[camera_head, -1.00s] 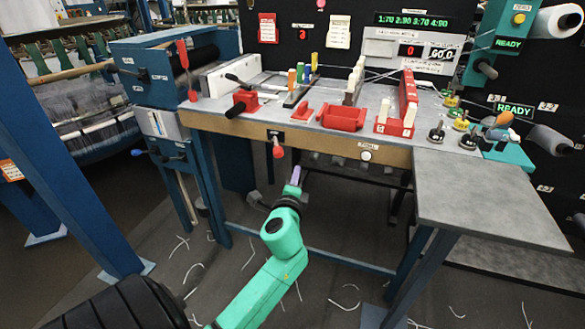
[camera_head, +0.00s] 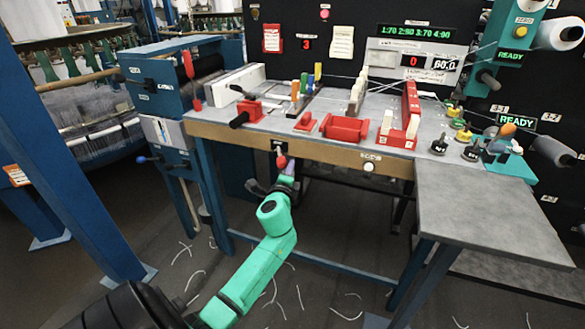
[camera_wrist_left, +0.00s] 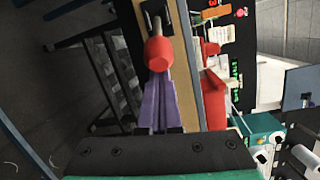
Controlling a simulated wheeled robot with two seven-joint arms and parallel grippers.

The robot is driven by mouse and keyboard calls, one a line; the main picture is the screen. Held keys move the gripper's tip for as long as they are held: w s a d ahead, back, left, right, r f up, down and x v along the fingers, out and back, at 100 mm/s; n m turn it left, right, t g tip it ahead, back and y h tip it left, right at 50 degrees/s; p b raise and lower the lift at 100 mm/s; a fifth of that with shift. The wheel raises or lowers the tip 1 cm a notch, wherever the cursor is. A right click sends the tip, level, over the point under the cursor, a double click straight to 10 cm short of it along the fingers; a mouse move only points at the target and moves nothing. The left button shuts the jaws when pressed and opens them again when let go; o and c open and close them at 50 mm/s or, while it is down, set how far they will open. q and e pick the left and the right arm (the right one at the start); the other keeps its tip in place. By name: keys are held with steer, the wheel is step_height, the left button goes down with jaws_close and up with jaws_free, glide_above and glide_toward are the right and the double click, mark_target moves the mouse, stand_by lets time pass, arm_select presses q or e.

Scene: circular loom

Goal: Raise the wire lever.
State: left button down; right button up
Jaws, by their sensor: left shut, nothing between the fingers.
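A lever with a red knob (camera_head: 281,161) hangs from a dark plate on the front edge of the workbench, its knob low; I take it to be the wire lever, though its label is unreadable. The knob also shows in the left wrist view (camera_wrist_left: 158,53). My right gripper is not in view.
The workbench (camera_head: 400,170) has a wooden front edge with a white button (camera_head: 369,166). A grey side shelf (camera_head: 485,215) juts out at right. Wire scraps lie on the floor.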

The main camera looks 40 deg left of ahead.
arm_select(q)
steer(key=shift+s, duration=0.1)
steer(key=shift+s+a+r+m+t+h, duration=0.1)
steer(key=shift+s+a+m+t+h, duration=0.1)
steer(key=shift+m+t+h, duration=0.15)
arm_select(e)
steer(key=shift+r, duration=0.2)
